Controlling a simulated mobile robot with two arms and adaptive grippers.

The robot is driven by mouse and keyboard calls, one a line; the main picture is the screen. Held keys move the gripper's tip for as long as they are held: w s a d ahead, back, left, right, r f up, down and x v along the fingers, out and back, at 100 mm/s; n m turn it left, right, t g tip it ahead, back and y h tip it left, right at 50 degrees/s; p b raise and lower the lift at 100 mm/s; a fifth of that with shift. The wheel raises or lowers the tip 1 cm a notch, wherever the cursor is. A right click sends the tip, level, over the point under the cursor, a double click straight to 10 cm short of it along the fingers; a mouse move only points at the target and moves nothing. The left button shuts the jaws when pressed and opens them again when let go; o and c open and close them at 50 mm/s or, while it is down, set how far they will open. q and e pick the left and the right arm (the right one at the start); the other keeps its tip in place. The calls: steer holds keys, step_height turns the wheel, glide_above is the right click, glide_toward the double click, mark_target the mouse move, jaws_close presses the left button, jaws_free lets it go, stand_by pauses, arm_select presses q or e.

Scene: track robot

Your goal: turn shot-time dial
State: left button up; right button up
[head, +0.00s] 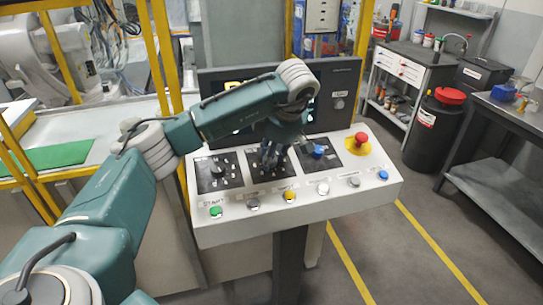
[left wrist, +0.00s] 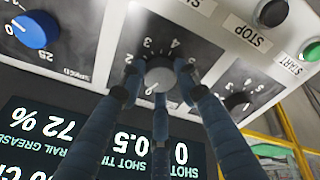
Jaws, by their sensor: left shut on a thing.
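The shot-time dial (left wrist: 158,76) is a round grey knob on a black plate with a printed number scale, in the middle of the left wrist view. A white mark shows on its face. My left gripper (head: 269,157) is at the middle black plate of the sloped control panel (head: 225,232), where it hides most of the dial in the head view. In the left wrist view its blue-grey fingers are closed around the dial's rim. The screen (left wrist: 130,140) reads SHOT TIME 0.5, upside down in this view. My right gripper is not in view.
A blue dial (head: 317,151) and a black selector knob (head: 217,171) flank the shot-time dial. A red emergency button (head: 361,138) is at the panel's right. Several push buttons, including a green one (head: 216,211), line the front edge. Yellow posts stand behind at left.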

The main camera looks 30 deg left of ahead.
arm_select(q)
steer(key=o, duration=1.1)
steer(key=shift+d, duration=0.1)
steer(key=v, duration=1.2)
steer(key=shift+s+d, duration=0.1)
